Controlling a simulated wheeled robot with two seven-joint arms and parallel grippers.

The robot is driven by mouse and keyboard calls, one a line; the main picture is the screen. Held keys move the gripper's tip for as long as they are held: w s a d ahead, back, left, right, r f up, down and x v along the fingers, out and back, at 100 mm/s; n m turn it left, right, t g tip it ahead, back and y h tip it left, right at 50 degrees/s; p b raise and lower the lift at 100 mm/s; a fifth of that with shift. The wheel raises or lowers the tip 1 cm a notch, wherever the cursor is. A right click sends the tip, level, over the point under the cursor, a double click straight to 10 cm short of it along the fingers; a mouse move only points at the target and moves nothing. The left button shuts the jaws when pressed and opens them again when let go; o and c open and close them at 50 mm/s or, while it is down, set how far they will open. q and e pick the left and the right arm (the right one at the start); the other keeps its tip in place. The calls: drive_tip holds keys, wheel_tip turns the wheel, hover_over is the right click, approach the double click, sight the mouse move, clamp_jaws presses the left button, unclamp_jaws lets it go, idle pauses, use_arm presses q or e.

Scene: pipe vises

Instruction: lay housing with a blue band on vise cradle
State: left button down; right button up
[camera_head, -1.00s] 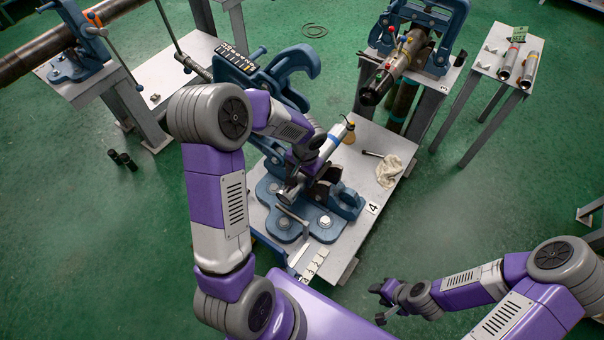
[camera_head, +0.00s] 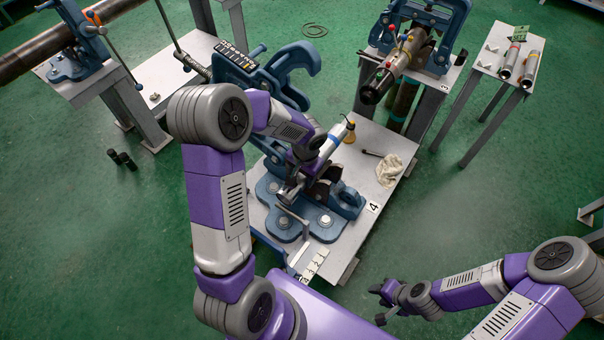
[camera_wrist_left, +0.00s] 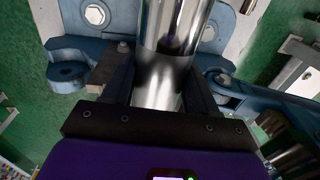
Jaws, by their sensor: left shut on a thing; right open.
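The housing with a blue band (camera_head: 331,143) is a shiny metal cylinder held over the vise on the number 4 table. Its blue band faces the far right in the head view. My left gripper (camera_head: 305,163) is shut on it, and the left wrist view shows the housing (camera_wrist_left: 170,50) between the fingers. The blue vise (camera_head: 284,219) with its dark cradle (camera_head: 327,190) lies right below the housing. I cannot tell whether the housing touches the cradle, since my gripper hides the contact. My right gripper (camera_head: 381,301) is open and empty, over the floor at the lower right.
An amber-based bottle (camera_head: 349,133), a dark tool (camera_head: 372,154) and a white rag (camera_head: 389,170) are on the vise table (camera_head: 366,187). Two similar cylinders (camera_head: 528,65) lie on a side table at the right. Another vise (camera_head: 425,42) holds a pipe at the back.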

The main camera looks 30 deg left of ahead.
use_arm(q)
drive_tip(key=shift+f, duration=0.1)
drive_tip(key=shift+c, duration=1.2)
unclamp_jaws()
drive_tip(key=shift+f, duration=0.1)
drive_tip(key=shift+d+r+p, duration=0.2)
drive_tip(key=shift+r, duration=1.75)
drive_tip(key=shift+d+r+p, duration=0.15)
drive_tip(key=shift+d+r, duration=0.05)
drive_tip(key=shift+r, duration=1.7)
